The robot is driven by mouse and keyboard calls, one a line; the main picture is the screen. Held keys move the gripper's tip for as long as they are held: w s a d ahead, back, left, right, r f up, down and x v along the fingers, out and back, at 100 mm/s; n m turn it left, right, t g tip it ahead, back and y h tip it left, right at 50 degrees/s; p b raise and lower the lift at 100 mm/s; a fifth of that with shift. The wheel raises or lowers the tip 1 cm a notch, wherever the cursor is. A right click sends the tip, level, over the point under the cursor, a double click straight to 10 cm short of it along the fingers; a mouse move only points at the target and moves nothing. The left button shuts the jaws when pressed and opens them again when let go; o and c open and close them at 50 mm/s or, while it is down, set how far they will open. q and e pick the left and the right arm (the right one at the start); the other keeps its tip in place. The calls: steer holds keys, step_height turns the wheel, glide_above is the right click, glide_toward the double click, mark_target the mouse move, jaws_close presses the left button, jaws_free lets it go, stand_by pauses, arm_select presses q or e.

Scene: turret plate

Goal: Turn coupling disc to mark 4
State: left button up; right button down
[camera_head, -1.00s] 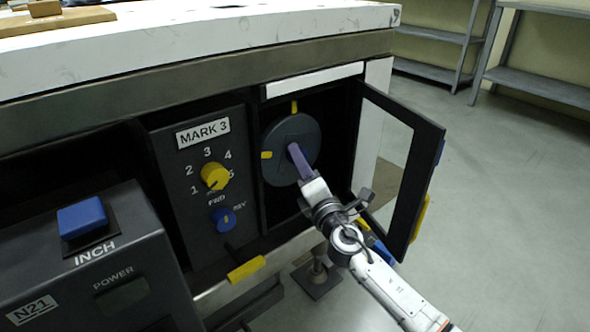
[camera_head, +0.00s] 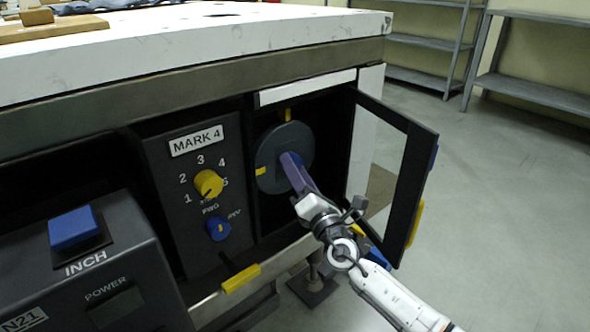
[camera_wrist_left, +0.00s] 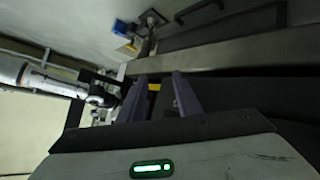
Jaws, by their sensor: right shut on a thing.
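The dark grey coupling disc (camera_head: 270,143) sits inside the open compartment, with a yellow mark (camera_head: 261,171) on its left edge. The display label (camera_head: 196,141) reads MARK 4. The yellow selector knob (camera_head: 209,184) and blue FWD/REV knob (camera_head: 219,227) are on the panel. My left gripper (camera_wrist_left: 160,98) shows only in the left wrist view, open and empty.
The compartment door (camera_head: 408,190) stands open to the right, close beside my right arm. A black console with a blue INCH button (camera_head: 73,228) is at lower left. A yellow handle (camera_head: 241,278) sticks out below the panel. Open floor lies to the right.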

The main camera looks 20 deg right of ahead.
steer(key=c, duration=1.1)
jaws_free()
steer(key=v, duration=1)
steer(key=shift+s+f+p, duration=0.1)
steer(key=shift+s+p, duration=0.05)
steer(key=shift+p, duration=0.25)
